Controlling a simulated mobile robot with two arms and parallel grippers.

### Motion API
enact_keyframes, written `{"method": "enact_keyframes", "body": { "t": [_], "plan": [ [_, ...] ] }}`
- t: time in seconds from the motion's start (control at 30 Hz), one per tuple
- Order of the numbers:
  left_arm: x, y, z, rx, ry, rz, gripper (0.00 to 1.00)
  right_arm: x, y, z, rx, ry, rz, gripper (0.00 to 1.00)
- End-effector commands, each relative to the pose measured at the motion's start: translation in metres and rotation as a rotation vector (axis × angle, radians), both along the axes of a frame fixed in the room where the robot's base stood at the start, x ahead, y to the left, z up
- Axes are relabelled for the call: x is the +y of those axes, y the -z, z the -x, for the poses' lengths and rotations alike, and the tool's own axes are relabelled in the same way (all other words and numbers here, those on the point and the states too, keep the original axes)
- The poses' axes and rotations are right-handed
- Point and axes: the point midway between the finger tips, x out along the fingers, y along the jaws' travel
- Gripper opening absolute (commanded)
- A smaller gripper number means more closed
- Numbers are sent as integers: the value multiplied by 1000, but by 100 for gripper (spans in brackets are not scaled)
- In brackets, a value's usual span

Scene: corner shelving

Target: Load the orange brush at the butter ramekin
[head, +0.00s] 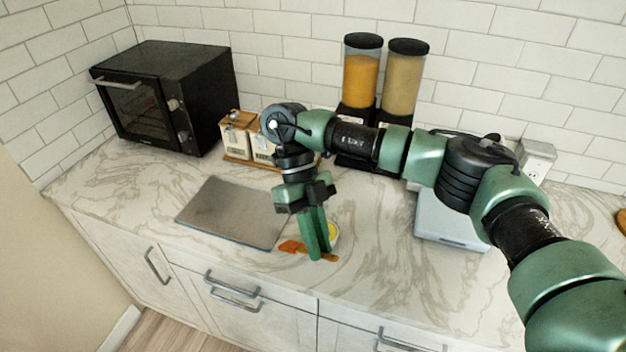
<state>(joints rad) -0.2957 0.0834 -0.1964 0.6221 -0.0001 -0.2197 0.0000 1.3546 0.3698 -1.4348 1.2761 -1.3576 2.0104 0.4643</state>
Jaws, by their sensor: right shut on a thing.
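My right gripper (319,252) points down at the counter's front middle, its green fingers shut on the orange brush (290,246). The brush's orange part shows to the left of the fingers, and a brownish end shows to their right. The brush is low, at or just above the counter; I cannot tell whether it touches. The butter ramekin (334,232), with yellow inside and a pale rim, stands just behind and right of the fingers, which partly hide it. I cannot tell whether the brush touches the ramekin. My left gripper is not in view.
A grey board (225,213) lies left of the gripper. A black toaster oven (190,95), canisters on a wooden tray (237,159) and two dispensers (361,80) stand behind. A pale flat appliance (452,232) is at right, partly under my arm. The front right counter is clear.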

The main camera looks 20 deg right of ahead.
Motion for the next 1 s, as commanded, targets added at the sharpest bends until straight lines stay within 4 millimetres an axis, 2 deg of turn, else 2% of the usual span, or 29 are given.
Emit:
{"method": "enact_keyframes", "body": {
  "t": [0.03, 0.1, 0.23, 0.4, 0.6, 0.8, 1.0],
  "plan": [
    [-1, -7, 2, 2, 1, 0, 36, 0, -5, -6, 41, 162, -1, 0],
    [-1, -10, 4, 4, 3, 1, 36, 1, -8, -13, 87, 360, -5, 0],
    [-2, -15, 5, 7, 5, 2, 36, 2, -13, -24, 146, 627, -22, 0],
    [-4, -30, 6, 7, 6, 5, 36, -4, -27, -52, 264, 1195, -114, 0],
    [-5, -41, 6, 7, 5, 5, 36, -11, -37, -81, 352, 1652, -262, 0],
    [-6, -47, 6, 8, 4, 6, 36, -18, -41, -101, 383, 1866, -364, 0],
    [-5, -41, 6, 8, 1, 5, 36, -19, -36, -106, 385, 1900, -386, 0]
  ]
}}
